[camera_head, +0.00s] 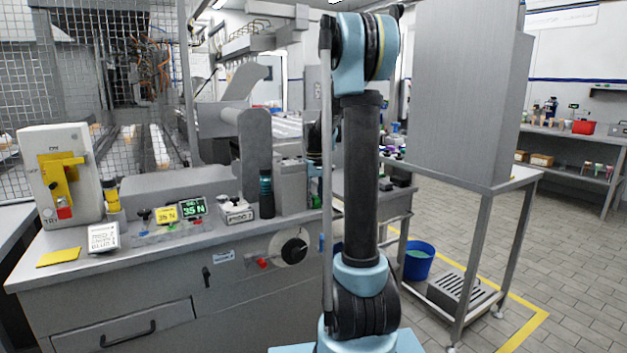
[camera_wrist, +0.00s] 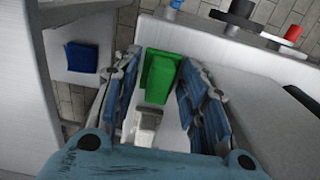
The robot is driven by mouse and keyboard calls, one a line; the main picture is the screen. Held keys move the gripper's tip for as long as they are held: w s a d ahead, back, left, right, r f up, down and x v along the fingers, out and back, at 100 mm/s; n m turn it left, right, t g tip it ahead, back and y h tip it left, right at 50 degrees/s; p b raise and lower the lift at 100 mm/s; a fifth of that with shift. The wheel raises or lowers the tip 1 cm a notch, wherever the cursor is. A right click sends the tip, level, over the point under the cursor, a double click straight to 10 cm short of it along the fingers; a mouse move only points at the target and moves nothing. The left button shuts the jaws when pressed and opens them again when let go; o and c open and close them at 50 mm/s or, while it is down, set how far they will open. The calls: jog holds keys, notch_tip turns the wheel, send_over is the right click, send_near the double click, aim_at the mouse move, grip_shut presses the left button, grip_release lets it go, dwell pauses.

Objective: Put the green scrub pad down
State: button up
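The green scrub pad (camera_wrist: 160,75) sits between the fingertips of my gripper (camera_wrist: 160,72) in the wrist view. The fingers come in from its left and right and look closed on it. A pale grey-white block-like shape (camera_wrist: 147,125) shows between the fingers nearer the palm; I cannot tell what it is. A light surface lies below the pad.
A blue pad-like item (camera_wrist: 82,57) lies on a pale surface at left in the wrist view. A black dial (camera_wrist: 232,22) and a red knob (camera_wrist: 293,32) stick out at the top. In the head view, a blue bucket (camera_head: 418,262) stands on the floor, right of my arm.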

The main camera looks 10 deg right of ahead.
aim_at(314, 196)
notch_tip(314, 196, up, 17)
jog(key=shift+w+r, duration=0.15)
jog(key=shift+r, duration=0.05)
dwell(0.3)
